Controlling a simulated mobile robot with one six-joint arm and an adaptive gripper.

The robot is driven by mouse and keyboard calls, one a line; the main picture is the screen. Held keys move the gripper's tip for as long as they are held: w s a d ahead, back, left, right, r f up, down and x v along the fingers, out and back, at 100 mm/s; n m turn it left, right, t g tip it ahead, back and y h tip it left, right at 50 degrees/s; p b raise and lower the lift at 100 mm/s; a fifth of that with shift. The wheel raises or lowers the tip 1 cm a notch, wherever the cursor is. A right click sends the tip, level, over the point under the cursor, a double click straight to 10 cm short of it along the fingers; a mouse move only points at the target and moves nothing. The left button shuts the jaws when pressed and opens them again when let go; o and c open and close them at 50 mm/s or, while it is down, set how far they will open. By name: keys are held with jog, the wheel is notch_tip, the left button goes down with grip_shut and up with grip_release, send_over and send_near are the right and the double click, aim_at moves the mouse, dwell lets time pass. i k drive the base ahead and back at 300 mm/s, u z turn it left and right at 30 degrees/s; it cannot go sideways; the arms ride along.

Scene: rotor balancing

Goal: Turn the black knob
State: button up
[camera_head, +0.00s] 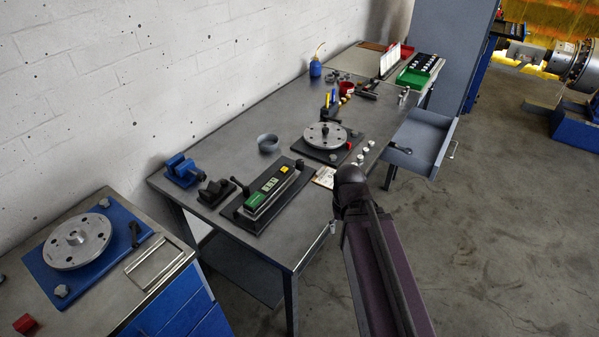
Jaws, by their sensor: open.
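A silver rotor disc (314,137) with several holes sits on a black base plate (312,154) near the middle of the grey workbench. Another black handle (134,230) is on the blue plate (45,270) at the left, beside a second silver disc (77,241). I cannot tell which black part is the task's knob. My arm rises from the bottom right, its dark rounded joint in front of the bench edge. My gripper cannot be made out.
A measuring device with a green display (265,190) lies in front of the central disc. A blue vise (182,171) and grey ring (268,143) stand behind it. An open drawer (424,140) juts out at the right. The floor at the right is clear.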

aim_at(300, 163)
jog(key=z, duration=0.2)
jog(key=k, duration=0.35)
jog(key=u, duration=0.95)
jog(key=i, duration=0.8)
jog(key=z, duration=0.8)
